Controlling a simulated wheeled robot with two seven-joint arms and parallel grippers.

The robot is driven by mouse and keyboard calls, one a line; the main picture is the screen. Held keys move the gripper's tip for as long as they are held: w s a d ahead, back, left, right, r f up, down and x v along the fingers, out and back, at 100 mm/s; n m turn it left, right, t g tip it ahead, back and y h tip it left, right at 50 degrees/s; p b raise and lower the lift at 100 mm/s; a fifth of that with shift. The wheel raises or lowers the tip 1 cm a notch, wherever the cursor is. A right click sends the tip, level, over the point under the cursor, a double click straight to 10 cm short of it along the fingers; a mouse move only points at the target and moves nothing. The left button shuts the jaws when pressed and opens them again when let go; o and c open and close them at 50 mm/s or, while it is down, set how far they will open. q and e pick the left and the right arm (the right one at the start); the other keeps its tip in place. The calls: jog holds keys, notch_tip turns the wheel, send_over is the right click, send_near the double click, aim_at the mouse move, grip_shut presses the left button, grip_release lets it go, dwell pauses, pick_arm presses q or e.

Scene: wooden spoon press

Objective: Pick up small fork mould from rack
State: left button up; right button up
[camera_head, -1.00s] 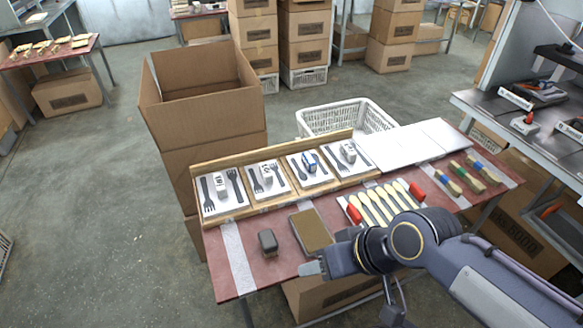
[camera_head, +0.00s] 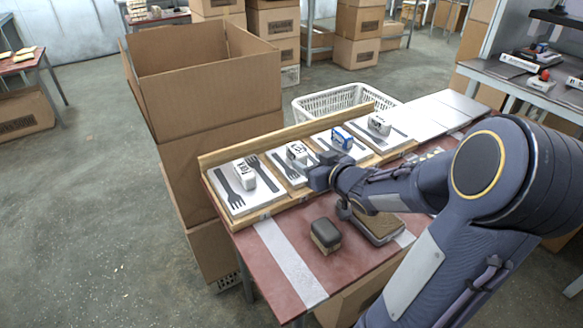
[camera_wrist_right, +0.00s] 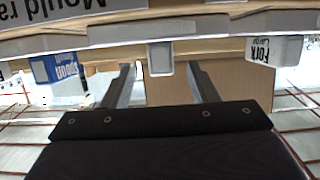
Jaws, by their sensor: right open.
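The small fork mould (camera_head: 280,168) is the second white plate from the left in the rack (camera_head: 262,210), with dark fork shapes and a white block handle (camera_head: 297,154). My right gripper (camera_head: 312,172) is at this mould's right front side and partly hides it. In the right wrist view, my gripper (camera_wrist_right: 160,80) is open, its fingers apart and pointing toward a pale block (camera_wrist_right: 160,56) that appears between them. No grip on it shows. My left gripper is not in view.
The large fork mould (camera_head: 240,195) stands left, and a mould with a blue block (camera_head: 342,138) right. A dark-topped sanding block (camera_head: 325,235) and a brown pad (camera_head: 378,230) lie on the red table (camera_head: 290,238). A cardboard box (camera_head: 205,95) stands behind the rack.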

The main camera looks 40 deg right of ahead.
aim_at(296, 152)
jog(key=x, duration=0.2)
jog(key=b+x, duration=0.1)
jog(key=x, duration=0.1)
jog(key=b+x, duration=0.1)
jog(key=x, duration=0.1)
jog(key=shift+w+r, duration=0.15)
jog(key=shift+w, duration=0.3)
grip_shut()
jog(key=shift+r, duration=0.15)
